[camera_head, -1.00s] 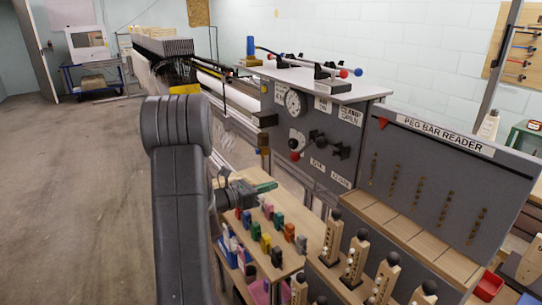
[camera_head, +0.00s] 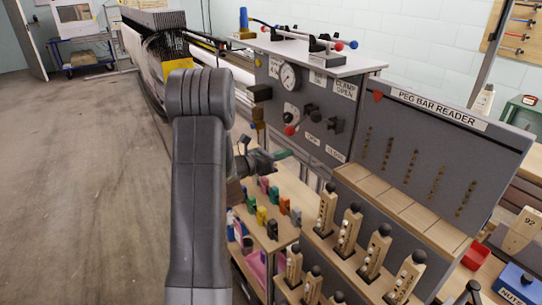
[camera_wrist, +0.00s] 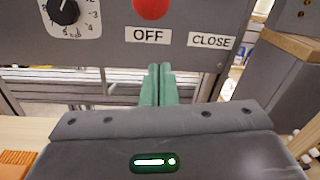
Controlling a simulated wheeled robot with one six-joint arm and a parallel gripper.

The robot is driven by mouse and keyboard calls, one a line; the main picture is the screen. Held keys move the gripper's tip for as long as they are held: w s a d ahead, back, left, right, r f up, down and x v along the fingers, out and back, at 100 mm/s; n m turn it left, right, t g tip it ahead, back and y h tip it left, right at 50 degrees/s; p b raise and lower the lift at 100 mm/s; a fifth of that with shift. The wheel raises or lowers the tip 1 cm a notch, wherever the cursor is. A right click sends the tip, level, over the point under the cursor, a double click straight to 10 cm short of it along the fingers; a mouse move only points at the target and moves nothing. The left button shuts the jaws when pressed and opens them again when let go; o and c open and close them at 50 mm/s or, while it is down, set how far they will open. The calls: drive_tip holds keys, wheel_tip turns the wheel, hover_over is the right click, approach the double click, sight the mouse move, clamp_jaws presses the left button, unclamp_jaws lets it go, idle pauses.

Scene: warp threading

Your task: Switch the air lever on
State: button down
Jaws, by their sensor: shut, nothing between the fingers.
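The air lever's red ball knob (camera_head: 289,130) is low on the grey control panel, by black fittings. In the wrist view a red ball (camera_wrist: 151,7) is at the top edge, just above the OFF label (camera_wrist: 148,36); the rest of the lever is out of frame. My gripper (camera_head: 284,154), with green fingers, is in front of the panel, a little below the red ball. In the wrist view my gripper (camera_wrist: 160,70) has its fingers together and empty, with tips just below the OFF label. I see no contact with the lever.
A black dial knob (camera_wrist: 64,11) and a CLOSE label (camera_wrist: 210,41) flank the OFF label. A round gauge (camera_head: 288,77) is higher on the panel. The peg bar reader (camera_head: 440,150) stands to the right. Colored blocks on a wooden shelf (camera_head: 247,228) are below my gripper.

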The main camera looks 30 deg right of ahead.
sight(300, 121)
drive_tip(key=r, duration=0.1)
drive_tip(key=r+p, duration=0.1)
drive_tip(key=d+r, duration=0.1)
drive_tip(key=shift+w+d+r, duration=0.1)
drive_tip(key=shift+w+r, duration=0.25)
drive_tip(key=shift+w, duration=0.05)
drive_tip(key=shift+r+p, duration=0.1)
drive_tip(key=shift+p, duration=0.2)
drive_tip(key=shift+a+r+y+p, duration=0.3)
drive_tip(key=shift+y+p, duration=0.1)
drive_tip(key=shift+p, duration=0.25)
